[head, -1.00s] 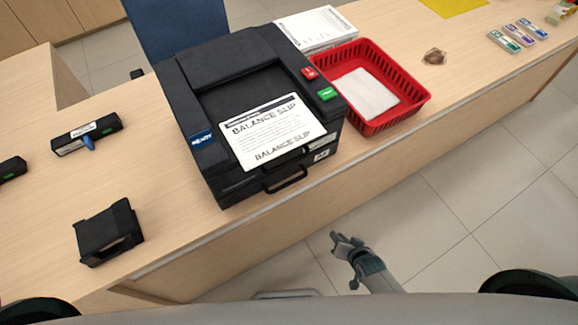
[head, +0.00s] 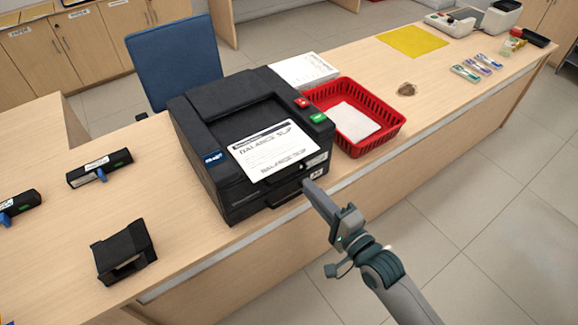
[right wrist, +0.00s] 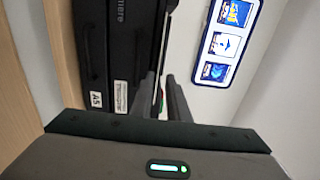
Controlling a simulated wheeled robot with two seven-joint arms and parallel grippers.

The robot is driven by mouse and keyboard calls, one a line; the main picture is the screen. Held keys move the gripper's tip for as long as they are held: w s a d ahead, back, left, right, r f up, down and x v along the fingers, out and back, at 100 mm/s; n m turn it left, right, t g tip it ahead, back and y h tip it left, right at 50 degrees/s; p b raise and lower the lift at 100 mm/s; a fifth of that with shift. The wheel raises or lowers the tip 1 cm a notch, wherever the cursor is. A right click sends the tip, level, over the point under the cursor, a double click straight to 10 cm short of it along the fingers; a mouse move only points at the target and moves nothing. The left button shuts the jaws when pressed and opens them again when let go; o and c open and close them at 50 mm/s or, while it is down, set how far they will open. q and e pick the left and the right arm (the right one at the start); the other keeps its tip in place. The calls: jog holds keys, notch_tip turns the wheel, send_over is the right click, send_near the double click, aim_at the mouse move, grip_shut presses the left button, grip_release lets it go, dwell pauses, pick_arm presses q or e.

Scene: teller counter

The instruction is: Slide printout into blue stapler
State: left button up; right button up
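The printout (head: 275,150), a white sheet headed "BALANCE SLIP", lies in the top tray of the black printer (head: 195,125). My right gripper (head: 308,186) is at the printer's front right corner, beside the handle and below the sheet's level. Two black staplers with blue tabs lie on the counter's left, one labelled (head: 118,164) and one at the left edge (head: 22,203); I cannot tell which is the blue one. My left gripper is not in view.
A black open-fronted holder (head: 128,250) stands at the counter's front left. A red basket (head: 391,122) with white paper is right of the printer, a paper stack (head: 304,68) behind. The wooden counter (head: 185,245) is bare between holder and printer.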

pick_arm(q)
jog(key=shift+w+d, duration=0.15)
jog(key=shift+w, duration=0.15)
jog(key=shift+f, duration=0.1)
pick_arm(e)
jog(key=shift+w+a, duration=0.1)
jog(key=b, duration=0.3)
send_near(273, 148)
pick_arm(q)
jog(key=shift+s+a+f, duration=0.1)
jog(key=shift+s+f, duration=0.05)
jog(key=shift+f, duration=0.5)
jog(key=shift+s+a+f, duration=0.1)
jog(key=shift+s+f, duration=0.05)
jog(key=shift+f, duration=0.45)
pick_arm(e)
jog(key=shift+x, duration=1.1)
